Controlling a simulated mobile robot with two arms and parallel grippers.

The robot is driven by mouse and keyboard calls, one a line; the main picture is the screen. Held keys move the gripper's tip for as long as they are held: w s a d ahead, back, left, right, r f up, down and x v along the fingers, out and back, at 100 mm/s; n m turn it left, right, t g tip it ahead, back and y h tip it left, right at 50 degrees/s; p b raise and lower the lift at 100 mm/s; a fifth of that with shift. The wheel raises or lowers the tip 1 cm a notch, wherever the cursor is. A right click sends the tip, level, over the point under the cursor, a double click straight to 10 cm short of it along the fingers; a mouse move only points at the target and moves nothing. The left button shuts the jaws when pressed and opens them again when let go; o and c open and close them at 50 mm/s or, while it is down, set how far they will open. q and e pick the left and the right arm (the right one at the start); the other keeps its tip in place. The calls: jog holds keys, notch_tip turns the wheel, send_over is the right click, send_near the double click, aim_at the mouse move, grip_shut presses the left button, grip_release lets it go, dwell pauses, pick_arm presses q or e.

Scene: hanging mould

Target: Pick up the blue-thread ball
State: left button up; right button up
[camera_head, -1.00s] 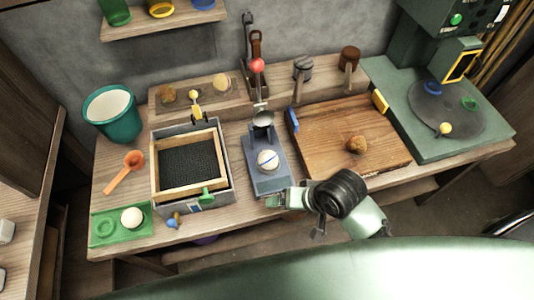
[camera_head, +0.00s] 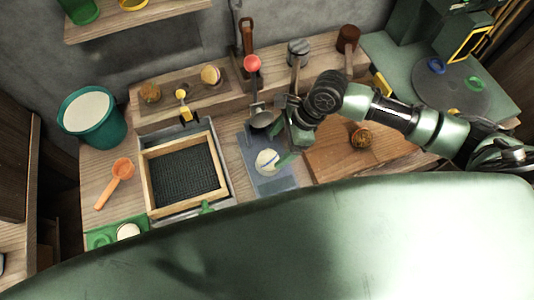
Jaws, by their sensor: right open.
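The blue-thread ball (camera_head: 266,160), white with a blue line around it, sits on a blue-grey stand (camera_head: 277,182) in the middle of the workbench. My right gripper (camera_head: 284,131) is open and empty, just above and to the right of the ball in the picture. One green fingertip overlaps the ball's right edge; I cannot tell whether it touches. My left gripper is not in view.
A red-knobbed ladle (camera_head: 258,118) stands right behind the ball. A wood-framed sieve box (camera_head: 151,187) is to the left, and a wooden board (camera_head: 330,165) with a brown ball (camera_head: 361,137) to the right. A teal bucket (camera_head: 108,130) stands far left.

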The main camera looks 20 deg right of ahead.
aim_at(272, 155)
jog(key=x, duration=0.6)
jog(key=shift+s+f+p, duration=0.15)
jog(key=shift+f+p, duration=0.15)
jog(key=shift+f, duration=0.1)
jog(key=c, duration=1.5)
